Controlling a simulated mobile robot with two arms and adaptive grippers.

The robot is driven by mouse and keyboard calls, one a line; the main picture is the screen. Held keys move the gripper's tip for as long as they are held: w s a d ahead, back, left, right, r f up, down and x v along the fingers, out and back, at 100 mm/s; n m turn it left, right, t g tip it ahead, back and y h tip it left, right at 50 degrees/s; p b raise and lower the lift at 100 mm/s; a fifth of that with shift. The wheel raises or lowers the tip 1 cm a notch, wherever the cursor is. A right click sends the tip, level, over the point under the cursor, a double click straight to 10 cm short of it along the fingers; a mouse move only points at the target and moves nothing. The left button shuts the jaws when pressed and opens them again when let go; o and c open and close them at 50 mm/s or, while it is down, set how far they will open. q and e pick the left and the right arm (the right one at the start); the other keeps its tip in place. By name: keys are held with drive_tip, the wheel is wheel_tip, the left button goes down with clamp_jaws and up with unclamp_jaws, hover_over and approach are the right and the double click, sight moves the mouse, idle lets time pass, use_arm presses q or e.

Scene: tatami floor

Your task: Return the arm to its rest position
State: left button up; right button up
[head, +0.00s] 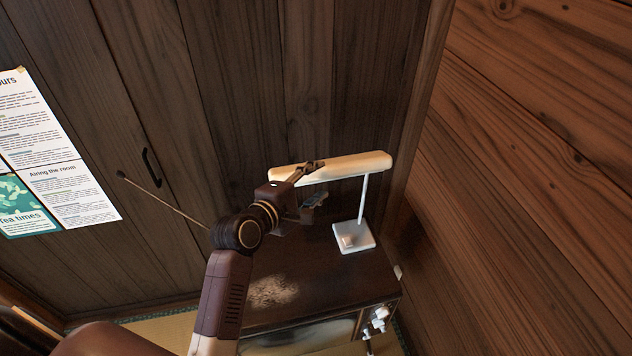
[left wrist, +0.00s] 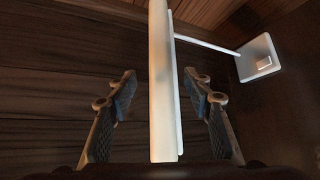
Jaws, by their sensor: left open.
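My left arm reaches in from the bottom of the head view. My left gripper (head: 318,182) is at the left end of the white lamp head (head: 350,165). In the left wrist view the gripper (left wrist: 163,95) is open, with the long lamp head (left wrist: 162,80) between its two fingers and a gap on both sides. A thin pole (head: 363,198) joins the lamp head to a square white base (head: 353,237), which stands upright on a dark cabinet. The base also shows in the left wrist view (left wrist: 258,58). My right gripper is not in view.
The dark wooden cabinet (head: 300,262) has a clear top left of the lamp base. A dark plank wall (head: 240,90) is behind and a reddish plank wall (head: 540,170) at right. A paper notice (head: 65,195) hangs at left, near a black handle (head: 151,167).

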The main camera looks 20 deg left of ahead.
use_arm(q)
drive_tip(key=shift+s+f, duration=0.1)
idle(0.4)
drive_tip(key=s+f+m+g+y, duration=0.1)
drive_tip(key=s+f+m+g, duration=0.2)
drive_tip(key=s+f+m, duration=0.55)
drive_tip(key=s+f+m+g+y, duration=0.1)
drive_tip(key=s+m+g, duration=0.35)
drive_tip(key=s, duration=0.85)
drive_tip(key=s+f+m+g+y, duration=0.1)
drive_tip(key=s+f+m+g, duration=0.3)
drive_tip(key=s+m, duration=0.55)
drive_tip(key=s+f+n+b, duration=0.1)
drive_tip(key=s+f+b, duration=0.1)
drive_tip(key=f, duration=1.4)
drive_tip(key=s+f+b, duration=0.2)
drive_tip(key=f+b, duration=0.1)
drive_tip(key=f, duration=1.4)
drive_tip(key=s+a+f+g+b, duration=0.1)
drive_tip(key=s+a+f+b, duration=0.2)
drive_tip(key=s+f, duration=1.3)
wheel_tip(320, 180, down, 3)
drive_tip(key=shift+s+a+r, duration=0.15)
drive_tip(key=shift+s, duration=0.1)
drive_tip(key=shift+g, duration=0.25)
